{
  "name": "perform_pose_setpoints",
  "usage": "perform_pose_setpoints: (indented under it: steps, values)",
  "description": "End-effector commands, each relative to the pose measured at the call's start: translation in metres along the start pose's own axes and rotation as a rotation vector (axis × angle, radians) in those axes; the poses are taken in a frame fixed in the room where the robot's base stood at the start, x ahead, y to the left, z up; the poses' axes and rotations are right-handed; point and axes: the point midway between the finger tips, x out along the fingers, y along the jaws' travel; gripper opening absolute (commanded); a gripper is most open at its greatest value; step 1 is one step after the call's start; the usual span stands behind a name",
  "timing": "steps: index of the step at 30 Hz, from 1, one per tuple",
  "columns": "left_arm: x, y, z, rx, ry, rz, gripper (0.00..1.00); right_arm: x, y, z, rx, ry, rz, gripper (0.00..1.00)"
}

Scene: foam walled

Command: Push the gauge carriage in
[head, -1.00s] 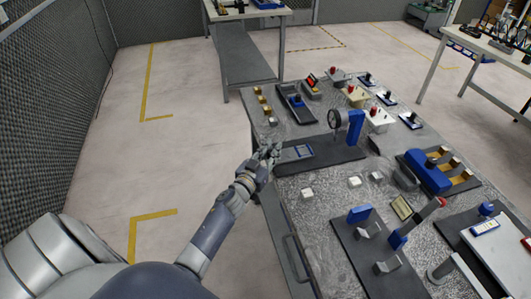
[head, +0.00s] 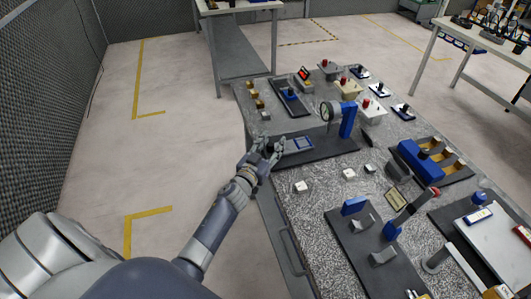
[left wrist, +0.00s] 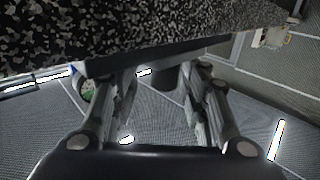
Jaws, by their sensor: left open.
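The gauge stand has a dark base plate (head: 338,148), a blue upright (head: 348,120) and a round dial gauge (head: 326,112), near the table's left edge. A blue-framed grey piece (head: 299,144), perhaps part of the carriage, lies on the plate left of the dial. My left gripper (head: 268,151) is at the plate's left end, by the table edge. In the left wrist view its fingers (left wrist: 160,100) are apart, with a dark round part (left wrist: 166,78) visible between and beyond them. I cannot tell whether they touch it. My right gripper is not in view.
The speckled table (head: 325,205) carries small white blocks (head: 301,187), a blue block fixture (head: 425,165) and a lever fixture (head: 395,225) to the right and front. Open floor lies left of the table.

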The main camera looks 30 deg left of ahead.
Motion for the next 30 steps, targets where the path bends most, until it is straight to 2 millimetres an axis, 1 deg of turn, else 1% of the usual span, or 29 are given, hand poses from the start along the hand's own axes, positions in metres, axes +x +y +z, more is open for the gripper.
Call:
perform_pose_setpoints:
  steps: [5,12,18,21,24,30]
  values:
    - [-0.023,0.001,0.001,0.002,-0.002,0.002,0.41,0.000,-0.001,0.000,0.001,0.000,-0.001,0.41]
    - [-0.069,0.001,0.002,0.000,-0.004,0.002,0.41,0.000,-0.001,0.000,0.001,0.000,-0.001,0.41]
    - [-0.100,0.002,0.001,0.000,-0.004,0.002,0.41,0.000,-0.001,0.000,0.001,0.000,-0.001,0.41]
    - [-0.109,0.002,0.001,0.000,-0.003,0.001,0.41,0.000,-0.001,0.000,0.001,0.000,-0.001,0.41]
    - [-0.114,0.002,0.001,-0.001,-0.002,0.002,0.41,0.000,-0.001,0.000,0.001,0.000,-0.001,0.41]
    - [-0.117,0.002,0.001,0.000,-0.002,0.002,0.41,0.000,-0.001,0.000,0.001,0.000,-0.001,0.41]
